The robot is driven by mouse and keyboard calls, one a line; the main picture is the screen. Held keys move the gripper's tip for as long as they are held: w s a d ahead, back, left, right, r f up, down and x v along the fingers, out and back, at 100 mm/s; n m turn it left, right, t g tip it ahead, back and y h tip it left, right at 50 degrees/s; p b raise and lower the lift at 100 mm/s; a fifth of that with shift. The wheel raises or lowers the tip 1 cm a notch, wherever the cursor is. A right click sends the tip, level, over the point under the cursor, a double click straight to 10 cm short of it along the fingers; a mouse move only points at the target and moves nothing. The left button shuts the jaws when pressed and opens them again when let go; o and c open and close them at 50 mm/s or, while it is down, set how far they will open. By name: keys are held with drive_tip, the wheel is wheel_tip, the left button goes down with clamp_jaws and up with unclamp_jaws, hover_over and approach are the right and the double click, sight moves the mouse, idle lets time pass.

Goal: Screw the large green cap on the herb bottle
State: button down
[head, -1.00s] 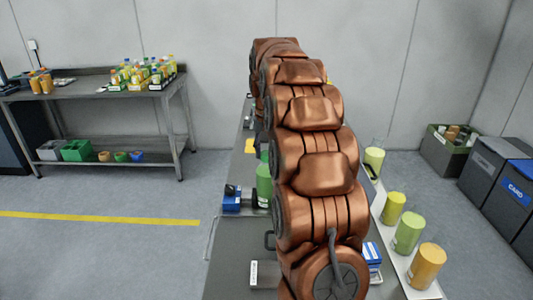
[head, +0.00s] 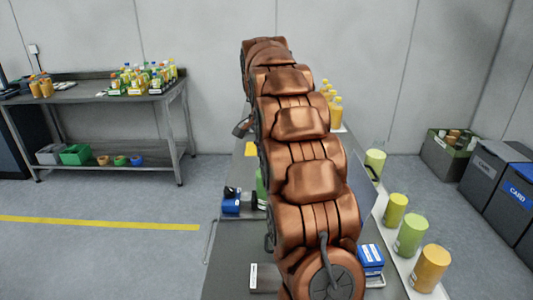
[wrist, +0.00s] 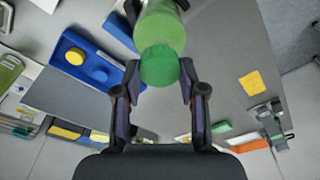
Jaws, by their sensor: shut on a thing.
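In the wrist view my gripper (wrist: 160,72) is shut on the large green cap (wrist: 160,67), a round dark green disc between its fingertips. A lighter green bottle (wrist: 163,27) shows just beyond the cap, at the top of the picture. The cap overlaps the bottle in this view, and I cannot tell whether they touch. In the head view a green bottle (head: 261,190) is mostly hidden behind my arm. The fingertips and the cap are hidden there too.
A blue tray (wrist: 62,92) with a yellow cap (wrist: 74,56) and a blue cap lies left of my gripper in the wrist view. A yellow note (wrist: 250,83) lies right. In the head view several yellow and green containers (head: 411,235) line the bench's right side.

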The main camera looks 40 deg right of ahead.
drive_tip(key=c, duration=0.6)
unclamp_jaws()
drive_tip(key=n, duration=0.4)
drive_tip(key=shift+p, duration=0.35)
drive_tip(key=n, duration=0.3)
drive_tip(key=shift+r+t+y+p, duration=0.1)
drive_tip(key=shift+t+y+p, duration=0.2)
drive_tip(key=shift+t, duration=0.1)
drive_tip(key=n+p, duration=0.1)
drive_tip(key=n, duration=0.3)
drive_tip(key=n+p, duration=0.1)
drive_tip(key=n, duration=0.3)
drive_tip(key=shift+y, duration=0.4)
